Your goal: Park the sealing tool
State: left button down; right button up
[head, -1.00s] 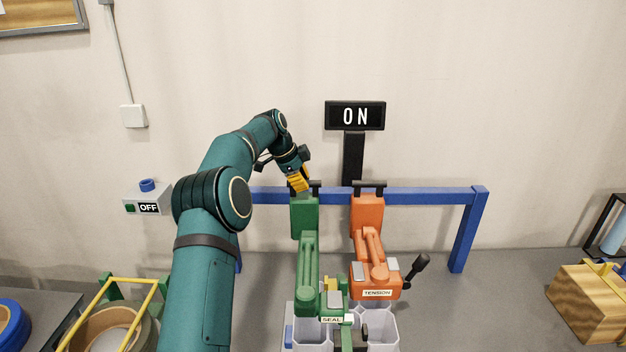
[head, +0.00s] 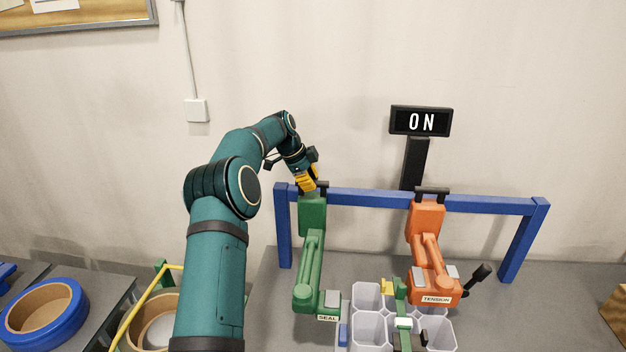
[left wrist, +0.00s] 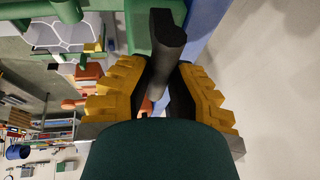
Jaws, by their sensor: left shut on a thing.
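The green sealing tool (head: 311,262), labelled SEAL, is at the left part of the blue rail (head: 370,196), close to its left post. Its black handle bar shows just above the rail; I cannot tell whether its hook rests on it. My left gripper (head: 310,188) has yellow fingers shut on that handle. In the left wrist view the black handle (left wrist: 166,45) lies between the yellow fingers of my left gripper (left wrist: 163,95). The orange tension tool (head: 427,250) hangs on the rail to the right. My right gripper is not in view.
A lit ON sign (head: 421,121) stands behind the rail. Pale bins (head: 368,325) stand below, between and under the tools. A blue-rimmed roll (head: 43,315) and a yellow-framed holder (head: 150,308) are at the left. The rail between the two tools is bare.

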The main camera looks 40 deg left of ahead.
pick_arm(q)
jog(key=shift+s+a+f, duration=0.3)
jog(key=shift+s+a, duration=0.1)
jog(key=shift+a, duration=0.15)
jog(key=c, duration=0.8)
grip_release()
jog(key=shift+a, duration=0.2)
jog(key=shift+c, duration=0.2)
jog(key=shift+d+r, duration=0.1)
jog(key=shift+r, duration=0.05)
jog(key=shift+r, duration=0.35)
jog(key=v, duration=1.1)
jog(key=shift+s, duration=0.2)
